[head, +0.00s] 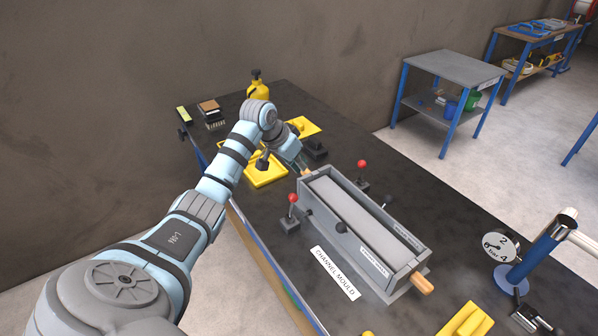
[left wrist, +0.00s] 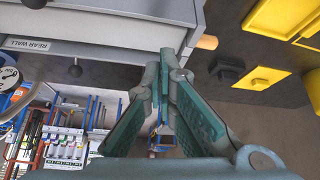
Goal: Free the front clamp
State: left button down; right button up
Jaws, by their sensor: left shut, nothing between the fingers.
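The grey channel mould (head: 415,252) stands on the dark bench, with wooden handles at its ends. The front clamp (head: 291,222) is a small dark block with a red-knobbed lever beside the mould's near-left side; the lever looks roughly upright. A second red-knobbed clamp (head: 362,178) stands on the far side. My left gripper (head: 301,165) is shut and empty by the mould's far end, near the wooden handle there, apart from the front clamp. My right gripper is out of view.
A gauge (head: 500,247) and blue post (head: 530,262) stand at the right. A channel mould label (head: 335,272) lies in front of the mould.

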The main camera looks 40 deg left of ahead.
aim_at(292, 208)
pick_arm(q)
notch_tip(292, 208, down, 8)
jog(key=shift+d, duration=0.15)
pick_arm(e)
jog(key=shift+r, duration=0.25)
pick_arm(q)
jog(key=shift+w+d, duration=0.1)
jog(key=shift+w, duration=0.1)
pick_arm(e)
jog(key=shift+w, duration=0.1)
pick_arm(q)
jog(key=shift+s, duration=0.1)
